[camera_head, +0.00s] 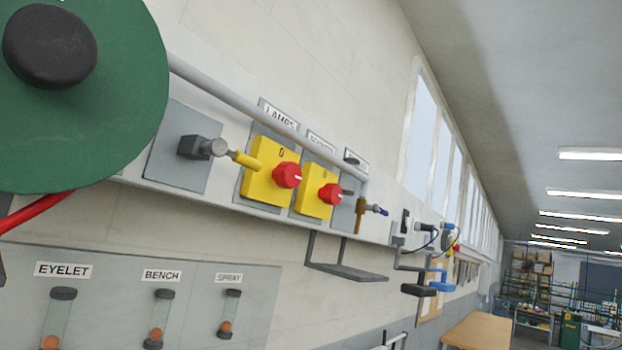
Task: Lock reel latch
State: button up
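A green reel disc (120,110) with a black round hub (50,46) fills the upper left and is cut off by the picture edge. A red hose (38,211) comes out below it. No part is clearly recognisable as the reel's latch. To the right of the disc, a grey fitting with a yellow tip (222,150) sticks out from a grey plate (172,168); I cannot tell whether it belongs to the reel. My gripper is not in view.
Yellow switch boxes with red knobs, one labelled LAMPS (257,160), sit on the wall rail. Below is a panel (110,310) with gauges labelled EYELET, BENCH and SPRAY. An empty shelf bracket (345,270) juts out. A wooden bench (485,328) stands at the lower right.

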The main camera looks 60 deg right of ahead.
aim_at(219, 146)
jog(key=z, duration=0.6)
jog(key=k, duration=0.6)
jog(key=z, duration=0.35)
jog(key=i, duration=0.5)
jog(key=u, duration=0.05)
